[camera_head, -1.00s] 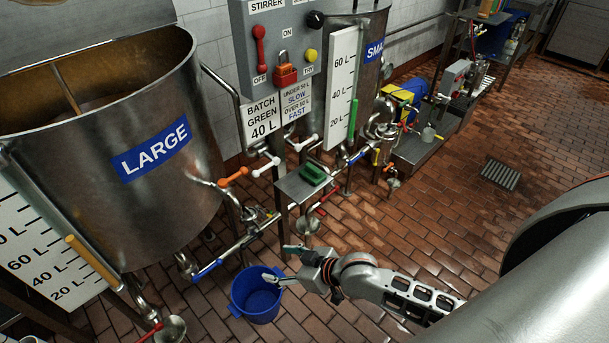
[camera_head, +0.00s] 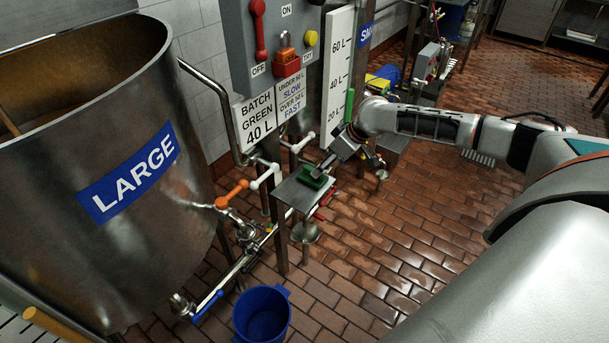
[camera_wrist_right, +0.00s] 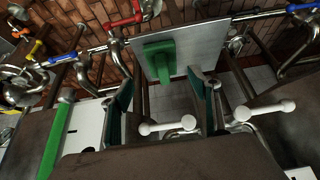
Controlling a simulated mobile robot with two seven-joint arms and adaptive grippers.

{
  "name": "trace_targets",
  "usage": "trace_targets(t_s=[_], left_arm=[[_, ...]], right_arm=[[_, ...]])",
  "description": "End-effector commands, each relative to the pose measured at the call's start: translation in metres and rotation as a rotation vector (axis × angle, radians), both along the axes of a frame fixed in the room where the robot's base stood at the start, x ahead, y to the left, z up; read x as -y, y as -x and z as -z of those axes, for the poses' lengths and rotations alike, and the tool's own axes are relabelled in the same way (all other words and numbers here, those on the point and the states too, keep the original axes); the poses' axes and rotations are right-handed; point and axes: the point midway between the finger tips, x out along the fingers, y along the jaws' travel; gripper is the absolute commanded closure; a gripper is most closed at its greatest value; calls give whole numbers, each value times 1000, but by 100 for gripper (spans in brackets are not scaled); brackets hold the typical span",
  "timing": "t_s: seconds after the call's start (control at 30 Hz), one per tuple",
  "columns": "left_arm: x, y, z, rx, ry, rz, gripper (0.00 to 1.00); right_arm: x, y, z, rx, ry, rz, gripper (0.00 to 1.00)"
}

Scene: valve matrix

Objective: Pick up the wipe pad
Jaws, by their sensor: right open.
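The wipe pad is the green pad with a raised grip (camera_head: 313,180), lying on a small grey metal shelf (camera_head: 292,192). It also shows in the right wrist view as a green T-like shape (camera_wrist_right: 160,60) near the shelf's middle. My right gripper (camera_head: 328,163) reaches in from the right and hangs at the pad, partly covering its far side. In the right wrist view its two fingers (camera_wrist_right: 160,88) are spread apart, with the pad ahead between their tips and nothing held. My left gripper is out of view.
A large steel tank (camera_head: 120,200) stands on the left. White and orange valve handles (camera_head: 232,194) sit left of the shelf. A grey control box (camera_head: 268,45) and level boards rise behind. A blue bucket (camera_head: 262,318) stands on the floor below. Open brick floor lies right.

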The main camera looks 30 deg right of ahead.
Motion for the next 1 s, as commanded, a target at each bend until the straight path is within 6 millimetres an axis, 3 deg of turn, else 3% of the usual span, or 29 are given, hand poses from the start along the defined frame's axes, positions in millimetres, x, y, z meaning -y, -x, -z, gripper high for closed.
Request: trace_targets(t_s=[0.43,0.7,0.97,1.0], left_arm=[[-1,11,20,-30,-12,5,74],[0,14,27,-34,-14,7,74],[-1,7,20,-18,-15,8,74],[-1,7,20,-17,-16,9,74]], right_arm=[[-9,-19,31,-4,-1,6,38],[-21,-36,63,-7,-1,7,38],[-21,-39,61,-1,1,7,38],[-21,-39,60,-1,1,7,49]])
